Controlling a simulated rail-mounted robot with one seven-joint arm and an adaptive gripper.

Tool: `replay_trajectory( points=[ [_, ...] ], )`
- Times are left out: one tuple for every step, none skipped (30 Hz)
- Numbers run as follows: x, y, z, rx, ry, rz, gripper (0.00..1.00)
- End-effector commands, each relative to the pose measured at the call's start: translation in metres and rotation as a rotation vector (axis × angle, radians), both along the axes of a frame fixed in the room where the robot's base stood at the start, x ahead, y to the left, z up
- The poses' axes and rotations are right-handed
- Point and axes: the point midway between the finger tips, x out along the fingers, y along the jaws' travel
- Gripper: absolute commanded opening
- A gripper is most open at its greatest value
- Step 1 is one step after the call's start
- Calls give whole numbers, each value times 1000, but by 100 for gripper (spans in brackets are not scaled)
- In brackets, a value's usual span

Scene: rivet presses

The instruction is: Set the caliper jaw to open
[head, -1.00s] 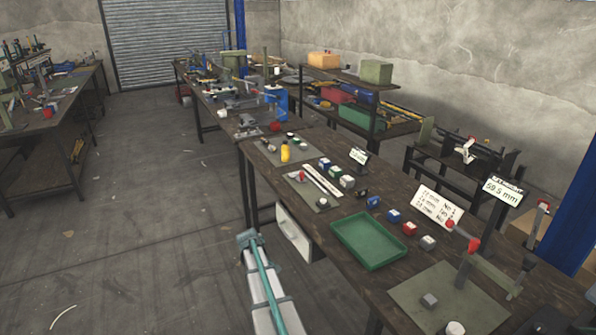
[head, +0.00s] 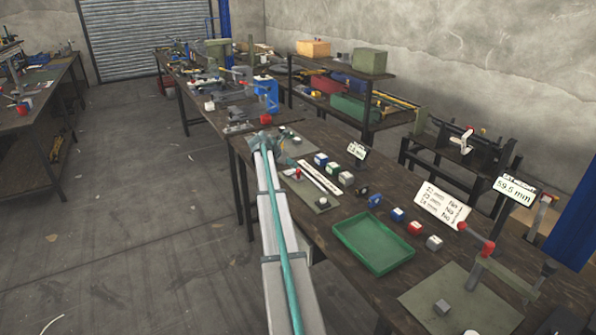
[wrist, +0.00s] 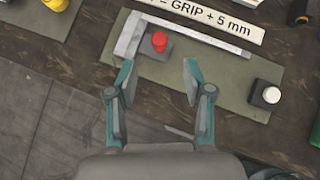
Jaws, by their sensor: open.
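The caliper (wrist: 195,32) lies on a green mat (wrist: 225,75) in the wrist view, a grey beam with a broad jaw at its left end. A dark block with a red knob (wrist: 160,42) sits against the beam near that jaw. A dark block with a white button (wrist: 268,95) is at the mat's right end. In the head view the red knob (head: 298,173) shows on the bench. My gripper (wrist: 158,76) is open and empty, its fingertips just below the red knob in the picture. It also shows in the head view (head: 264,140), seen small over the bench.
A strip reading "GRIP + 5 mm" (wrist: 205,18) lies behind the caliper. A green tray (head: 374,243), small coloured blocks (head: 397,214), a small display (head: 357,151) and a "59.5 mm" display (head: 515,188) stand on the bench. A yellow item (wrist: 55,4) is at upper left.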

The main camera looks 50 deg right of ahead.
Motion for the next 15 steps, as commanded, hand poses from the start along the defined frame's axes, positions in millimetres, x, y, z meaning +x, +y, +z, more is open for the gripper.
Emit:
replay_trajectory(
  points=[
    [0,-4,-2,1,4,2,51],
    [0,-6,-4,2,4,1,51],
    [1,-9,-7,2,4,1,51],
    [1,-12,-9,2,3,0,51],
    [1,-15,-12,2,3,0,51],
    [1,-19,-17,2,2,1,51],
    [1,-23,-20,3,2,1,51],
    [2,-26,-24,3,3,0,51],
    [2,-32,-29,3,2,-1,51],
    [2,-36,-32,2,1,0,51],
    [2,-39,-36,3,1,-1,51],
    [2,-44,-41,3,1,-1,51],
    [2,-48,-45,3,1,-1,51],
    [2,-51,-48,3,1,-1,51],
    [2,-55,-52,2,1,-1,51]
  ],
)
